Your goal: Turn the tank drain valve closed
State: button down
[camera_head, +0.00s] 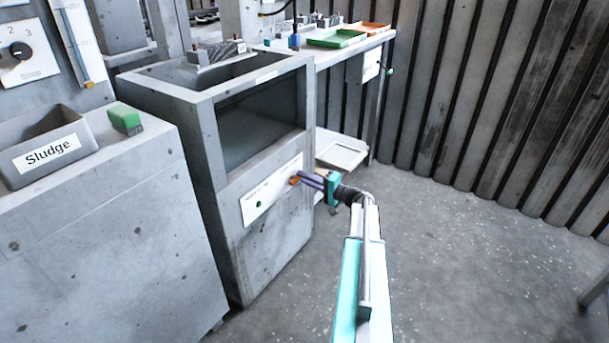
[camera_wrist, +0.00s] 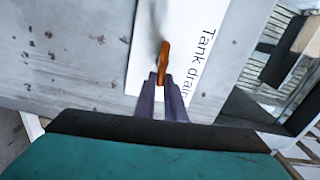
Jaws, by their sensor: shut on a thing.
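The tank drain valve is an orange handle (camera_head: 294,180) on a white plate (camera_head: 262,205) on the front of the grey tank (camera_head: 225,160). In the wrist view the orange handle (camera_wrist: 163,58) stands out from the plate marked "Tank drain" (camera_wrist: 195,45). My gripper (camera_head: 299,178) reaches the handle from the right, and its purple fingers (camera_wrist: 163,82) are shut on the handle's near end. The fingers hide part of the handle. A small green mark (camera_head: 259,204) shows on the plate, left of the handle.
A "Sludge" bin (camera_head: 45,150) and a green block (camera_head: 125,120) sit on the grey cabinet (camera_head: 110,200) at left. A bench with a green tray (camera_head: 337,39) and an orange tray (camera_head: 372,28) stands behind the tank.

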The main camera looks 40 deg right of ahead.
jog(key=shift+f+m, duration=0.2)
jog(key=shift+m, duration=0.4)
jog(key=c, duration=1.8)
grip_release()
jog(key=shift+s, duration=0.15)
jog(key=p+v, duration=0.2)
jog(key=v, duration=1.1)
jog(key=shift+s+p, duration=0.3)
jog(key=shift+p, duration=0.1)
